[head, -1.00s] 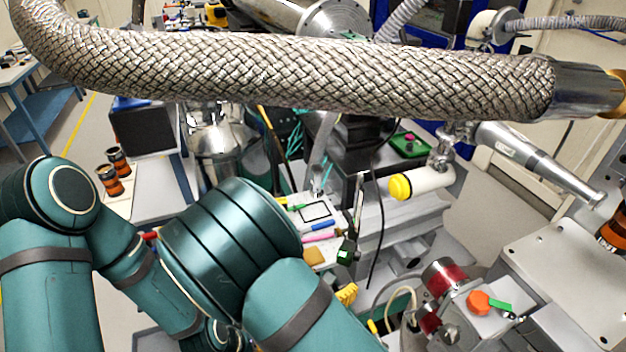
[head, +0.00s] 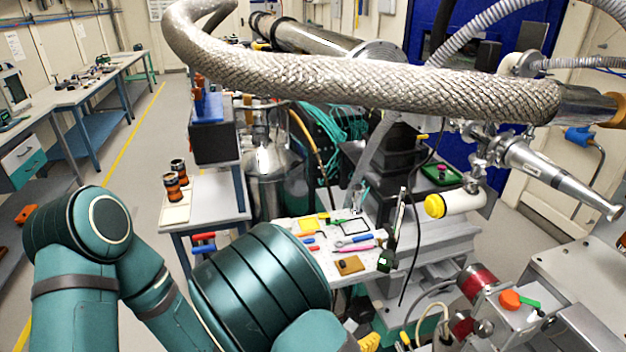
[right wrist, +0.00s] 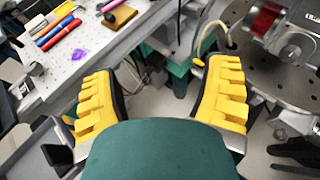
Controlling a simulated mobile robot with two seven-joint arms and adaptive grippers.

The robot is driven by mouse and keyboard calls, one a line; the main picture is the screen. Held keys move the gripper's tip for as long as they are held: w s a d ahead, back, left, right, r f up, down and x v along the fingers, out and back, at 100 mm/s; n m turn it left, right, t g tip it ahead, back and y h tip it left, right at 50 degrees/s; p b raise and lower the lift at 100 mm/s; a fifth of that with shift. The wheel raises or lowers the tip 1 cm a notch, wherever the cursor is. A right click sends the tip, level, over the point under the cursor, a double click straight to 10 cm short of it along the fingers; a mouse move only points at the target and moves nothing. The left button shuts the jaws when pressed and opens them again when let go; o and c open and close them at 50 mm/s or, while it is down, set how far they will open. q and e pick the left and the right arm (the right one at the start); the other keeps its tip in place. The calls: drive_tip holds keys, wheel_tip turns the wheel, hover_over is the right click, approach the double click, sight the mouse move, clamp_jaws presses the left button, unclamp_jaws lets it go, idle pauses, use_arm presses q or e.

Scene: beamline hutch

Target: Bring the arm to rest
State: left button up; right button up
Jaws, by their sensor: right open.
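My right gripper (right wrist: 160,95) shows in the right wrist view with its two yellow-padded fingers spread wide apart. Nothing is between the fingers; floor and a green post lie beyond them. In the head view, only a small yellow piece of a gripper (head: 369,342) shows at the bottom edge, mostly hidden behind my teal arm. My teal arm links fill the lower left of the head view. My left gripper cannot be made out in either view.
A thick braided hose (head: 380,85) crosses the head view in front. A perforated white board (head: 325,262) holds pens, a brown block (head: 349,265) and small tools. A machine with a red cylinder (head: 476,283) stands at right. Open floor (head: 150,130) lies at left.

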drive_tip(key=s+d+f+m+g+h, duration=0.2)
drive_tip(key=s+d+f+m+g, duration=0.4)
drive_tip(key=s+d+f+g, duration=0.15)
drive_tip(key=s+a+f+m+g+y+b, duration=0.1)
drive_tip(key=s+a+f+m+g+y, duration=0.1)
drive_tip(key=s+f+m+g+y, duration=0.25)
drive_tip(key=s+a+f+m+g+y, duration=0.1)
drive_tip(key=s+m+g, duration=0.2)
drive_tip(key=s+m, duration=0.35)
drive_tip(key=w+a+m+t+y, duration=0.25)
drive_tip(key=a+m+y, duration=0.4)
drive_tip(key=m, duration=0.35)
use_arm(q)
drive_tip(key=shift+s+f+b, duration=0.25)
drive_tip(key=shift+f, duration=0.25)
drive_tip(key=shift+s+f+b, duration=0.2)
drive_tip(key=shift+f+b, duration=0.05)
drive_tip(key=shift+f, duration=0.2)
use_arm(e)
drive_tip(key=w+d+m+t, duration=0.2)
drive_tip(key=w+d+m, duration=0.1)
drive_tip(key=w+m, duration=0.2)
drive_tip(key=shift+w+d+f, duration=0.15)
drive_tip(key=shift+w+d, duration=0.2)
drive_tip(key=shift+t, duration=0.25)
